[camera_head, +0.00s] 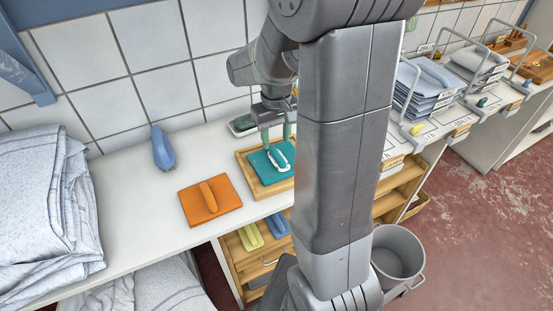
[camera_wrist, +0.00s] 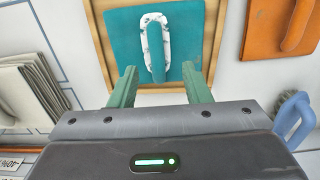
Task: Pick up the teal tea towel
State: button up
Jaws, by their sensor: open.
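The teal tea towel (camera_head: 266,163) lies flat in a shallow wooden tray (camera_head: 247,171) on the white counter. A white loop-shaped piece with a teal strip through it stands on the towel. In the wrist view the teal towel (camera_wrist: 122,40) lies ahead of my gripper (camera_wrist: 157,78), with the white loop near the middle. My arm hides part of the tray's right side in the head view.
An orange towel with a handle (camera_head: 210,200) lies left of the tray. A blue object (camera_head: 162,147) stands by the tiled wall (camera_head: 158,98). Folded grey linen (camera_head: 45,205) fills the left. Grey stacks (camera_head: 425,85) stand right, and a grey bin (camera_head: 398,252) is on the floor.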

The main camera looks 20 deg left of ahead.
aim_at(277, 154)
jog(key=shift+w+f+p, duration=0.15)
jog(key=shift+f+p, duration=0.05)
jog(key=shift+f, duration=1.3)
jog(key=shift+w+f+p, duration=0.15)
jog(key=shift+f+p, duration=0.05)
jog(key=shift+f, duration=1.3)
grip_shut()
